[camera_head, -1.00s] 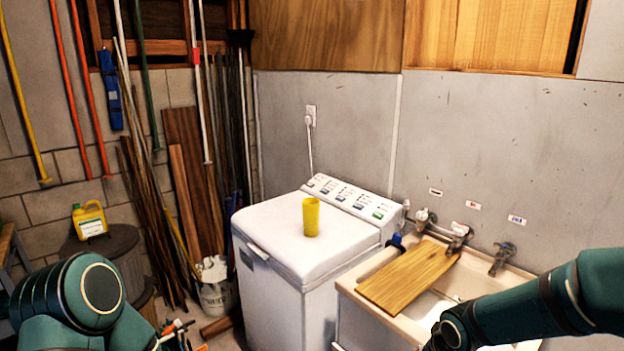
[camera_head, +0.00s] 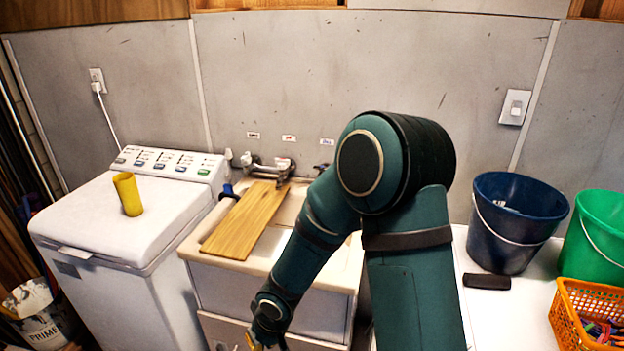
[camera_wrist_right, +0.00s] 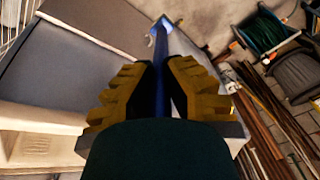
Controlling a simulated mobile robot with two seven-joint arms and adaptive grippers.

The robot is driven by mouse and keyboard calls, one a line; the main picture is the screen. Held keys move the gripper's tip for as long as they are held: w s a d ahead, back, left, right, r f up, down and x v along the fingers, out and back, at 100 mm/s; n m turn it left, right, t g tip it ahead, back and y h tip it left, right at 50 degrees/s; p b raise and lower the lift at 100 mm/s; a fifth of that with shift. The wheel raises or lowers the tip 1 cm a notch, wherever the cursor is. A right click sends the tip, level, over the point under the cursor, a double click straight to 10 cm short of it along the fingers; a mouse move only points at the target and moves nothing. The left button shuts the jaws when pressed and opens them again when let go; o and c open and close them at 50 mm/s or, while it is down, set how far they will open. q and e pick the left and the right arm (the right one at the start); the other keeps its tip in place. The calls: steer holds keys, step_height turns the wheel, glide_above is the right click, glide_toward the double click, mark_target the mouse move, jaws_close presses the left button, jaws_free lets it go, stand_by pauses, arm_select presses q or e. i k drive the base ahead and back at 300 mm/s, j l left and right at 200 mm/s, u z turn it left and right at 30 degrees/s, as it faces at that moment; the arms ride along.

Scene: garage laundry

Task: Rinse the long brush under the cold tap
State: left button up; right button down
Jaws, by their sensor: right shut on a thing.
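My right gripper (camera_wrist_right: 158,95) is shut on a long blue handle (camera_wrist_right: 160,62), seen in the right wrist view. The handle runs away from the yellow fingers to a pale blue end, too blurred to identify as bristles. In the head view my right arm reaches down in front of the sink, with the gripper at the bottom edge and the brush out of sight. The sink (camera_head: 207,222) has wall taps behind it. The tap under the blue label (camera_head: 322,167) is mostly hidden by my arm; the middle tap (camera_head: 284,166) is under a red label. My left gripper is not in view.
A wooden board (camera_head: 245,220) lies across the sink's left part. A small blue object (camera_head: 228,190) is at the sink's left edge. A yellow cup (camera_head: 127,194) stands on the washing machine (camera_head: 75,212). Blue (camera_head: 512,225) and green buckets (camera_head: 597,240) and an orange basket (camera_head: 582,320) stand right.

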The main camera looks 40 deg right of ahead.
mark_target(321, 169)
steer(key=i+j, duration=0.5)
steer(key=j, duration=0.2)
steer(key=i+j+z, duration=0.1)
steer(key=z, duration=1.1)
